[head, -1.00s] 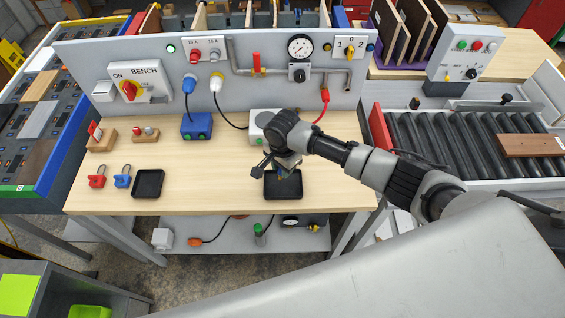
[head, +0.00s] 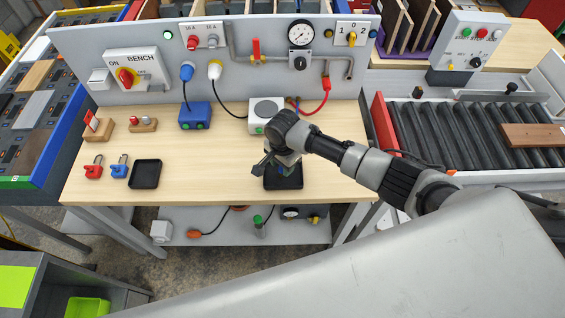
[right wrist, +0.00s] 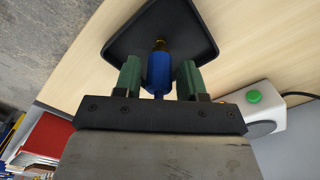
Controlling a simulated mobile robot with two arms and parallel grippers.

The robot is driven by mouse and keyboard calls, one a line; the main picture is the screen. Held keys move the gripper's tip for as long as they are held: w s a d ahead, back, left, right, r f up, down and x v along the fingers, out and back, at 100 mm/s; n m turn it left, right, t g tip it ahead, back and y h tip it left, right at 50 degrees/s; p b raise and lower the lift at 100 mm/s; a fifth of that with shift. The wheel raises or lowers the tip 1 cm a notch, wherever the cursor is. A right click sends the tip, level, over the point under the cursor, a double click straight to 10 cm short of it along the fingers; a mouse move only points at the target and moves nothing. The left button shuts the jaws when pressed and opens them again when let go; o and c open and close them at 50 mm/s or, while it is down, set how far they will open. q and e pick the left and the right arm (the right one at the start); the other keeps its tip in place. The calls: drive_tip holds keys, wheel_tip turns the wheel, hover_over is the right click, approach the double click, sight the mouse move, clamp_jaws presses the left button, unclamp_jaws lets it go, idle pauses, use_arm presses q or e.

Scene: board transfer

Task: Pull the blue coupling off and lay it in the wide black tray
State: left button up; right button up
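The blue coupling (right wrist: 158,72) shows in the right wrist view as a short blue cylinder with a brass tip. It is between the green fingers of my right gripper (right wrist: 159,78), with a visible gap on each side, so the gripper is open around it. The brass tip overlaps the wide black tray (right wrist: 128,42); whether the coupling touches the tray floor I cannot tell. In the head view my right gripper (head: 277,167) is low over that tray (head: 283,184), and it hides the coupling. My left gripper is not in view.
A smaller black tray (head: 145,174), red padlock (head: 93,168) and blue padlock (head: 119,167) are at the left. A white box (head: 262,113) with green buttons stands behind my gripper. A red hose (head: 318,108) hangs from the back panel (head: 130,55). Bare tabletop lies between the trays.

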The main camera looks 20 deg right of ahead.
drive_tip(key=shift+o, duration=1.4)
drive_tip(key=shift+r, duration=0.1)
wheel_tip(320, 180, up, 11)
drive_tip(key=b, duration=0.1)
drive_tip(key=shift+f+b, duration=0.2)
drive_tip(key=shift+b, duration=0.1)
drive_tip(key=shift+f, duration=0.1)
